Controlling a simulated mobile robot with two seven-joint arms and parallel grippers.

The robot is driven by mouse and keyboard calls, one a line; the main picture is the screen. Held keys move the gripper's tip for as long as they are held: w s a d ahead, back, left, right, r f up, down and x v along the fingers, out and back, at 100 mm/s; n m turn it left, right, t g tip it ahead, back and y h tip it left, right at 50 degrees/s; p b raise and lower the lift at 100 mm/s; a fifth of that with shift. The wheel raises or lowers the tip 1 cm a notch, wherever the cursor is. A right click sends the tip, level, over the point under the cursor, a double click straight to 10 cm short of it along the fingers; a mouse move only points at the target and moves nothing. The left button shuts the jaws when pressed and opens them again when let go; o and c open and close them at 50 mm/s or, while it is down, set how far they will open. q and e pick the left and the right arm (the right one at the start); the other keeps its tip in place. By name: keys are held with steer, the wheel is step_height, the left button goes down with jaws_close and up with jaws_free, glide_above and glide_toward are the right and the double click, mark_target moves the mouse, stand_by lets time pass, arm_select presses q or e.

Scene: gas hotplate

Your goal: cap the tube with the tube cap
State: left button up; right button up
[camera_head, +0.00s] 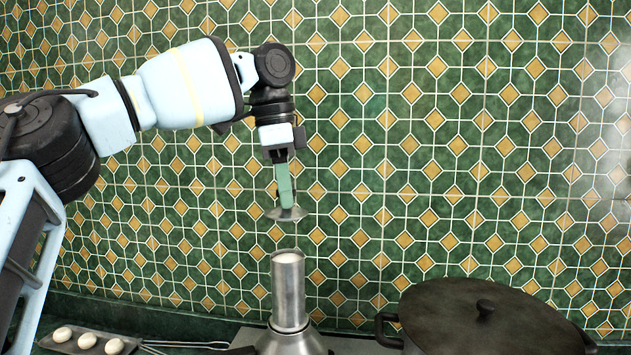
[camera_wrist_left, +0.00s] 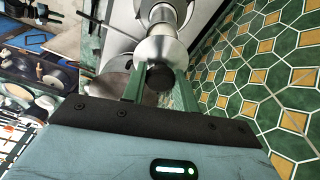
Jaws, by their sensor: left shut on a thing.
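The tube (camera_head: 288,297) is an upright metal cylinder with an open top, standing on a flared metal base (camera_head: 290,343). The tube cap (camera_head: 287,214) is a round metal disc. It hangs roughly level above the tube's mouth, with a clear gap between them. My left gripper (camera_head: 285,188) points down and is shut on the cap's knob. In the left wrist view the cap's disc (camera_wrist_left: 164,49) and dark knob (camera_wrist_left: 160,77) show between the green fingers (camera_wrist_left: 160,92), with the tube (camera_wrist_left: 160,12) beyond, partly hidden by the cap. My right gripper is not in view.
A large dark lidded pot (camera_head: 480,325) stands right of the tube. A tray (camera_head: 66,345) with white round pieces and a wire-like utensil (camera_head: 190,345) lie at lower left. A green tiled wall (camera_head: 420,150) rises behind. The space around the cap is clear.

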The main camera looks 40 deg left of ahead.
mark_target(286, 217)
arm_select(q)
steer(key=shift+w+r, duration=0.1)
steer(key=shift+w, duration=0.2)
steer(key=shift+s+r, duration=0.15)
steer(key=shift+s, duration=0.3)
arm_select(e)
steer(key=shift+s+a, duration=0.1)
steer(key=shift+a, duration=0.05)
arm_select(q)
steer(key=shift+w, duration=0.1)
steer(key=shift+f, duration=0.25)
steer(key=shift+f+b, duration=0.4)
steer(key=shift+f, duration=2.2)
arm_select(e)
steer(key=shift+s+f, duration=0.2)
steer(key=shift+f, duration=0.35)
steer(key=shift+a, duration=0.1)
